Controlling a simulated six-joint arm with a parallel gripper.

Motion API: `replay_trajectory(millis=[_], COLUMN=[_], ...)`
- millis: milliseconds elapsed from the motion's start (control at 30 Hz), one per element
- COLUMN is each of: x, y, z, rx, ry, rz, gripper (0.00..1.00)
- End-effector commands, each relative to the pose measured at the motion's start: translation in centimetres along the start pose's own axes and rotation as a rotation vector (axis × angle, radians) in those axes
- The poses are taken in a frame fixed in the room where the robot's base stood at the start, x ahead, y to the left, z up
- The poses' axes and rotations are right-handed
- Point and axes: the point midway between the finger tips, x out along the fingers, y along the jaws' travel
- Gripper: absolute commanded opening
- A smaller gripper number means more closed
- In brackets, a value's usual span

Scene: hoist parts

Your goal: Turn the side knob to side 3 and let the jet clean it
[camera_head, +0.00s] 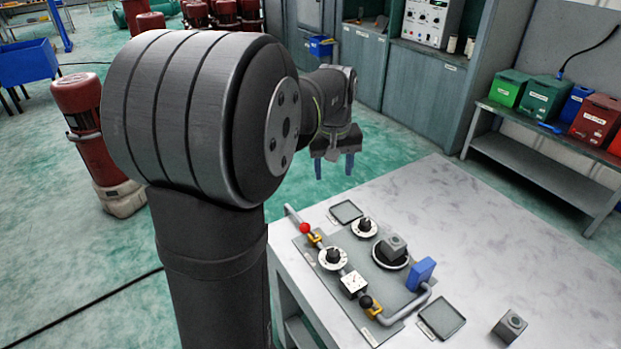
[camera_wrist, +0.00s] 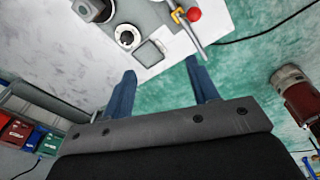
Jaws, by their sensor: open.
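My gripper (camera_head: 334,170) is open and empty, raised beyond the far left edge of the white table. Its two blue fingers also show apart in the wrist view (camera_wrist: 162,88). On the table's panel are two black knobs on white dials, a nearer one (camera_head: 333,257) and a farther one (camera_head: 364,227); their markings are too small to read. A grey block (camera_head: 393,244) sits on a round dark base right of them. A blue block (camera_head: 420,273) stands by the grey pipe (camera_head: 404,309). I cannot tell which side faces it.
The pipe carries a red-ball lever (camera_head: 304,228) and a black-ball lever (camera_head: 366,302), with a white gauge (camera_head: 354,284) between. Two dark square trays, far (camera_head: 346,212) and near (camera_head: 441,317), flank the panel. A loose grey block (camera_head: 510,326) lies right. The table's right side is clear.

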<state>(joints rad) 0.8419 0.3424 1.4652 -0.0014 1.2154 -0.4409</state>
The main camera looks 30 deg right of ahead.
Motion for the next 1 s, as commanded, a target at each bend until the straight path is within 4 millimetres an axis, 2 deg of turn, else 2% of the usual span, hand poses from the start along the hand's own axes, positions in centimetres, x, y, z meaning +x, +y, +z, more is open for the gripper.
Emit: replay_trajectory(millis=[33,200,400,533,733,1000], x=[1.1,4.1,7.0,7.8,9.5,15.1], y=[1.7,6.6,10.6,11.7,11.8,11.4], z=[-0.9,-3.1,-4.3,-4.5,-4.4,-3.7], rx=[0.004,0.0,-0.005,-0.006,-0.007,-0.007], ry=[-0.017,-0.063,-0.096,-0.106,-0.109,-0.11], rz=[-0.006,-0.026,-0.045,-0.052,-0.054,-0.054], gripper=[0.54,0.54,0.54,0.54,0.54,0.54])
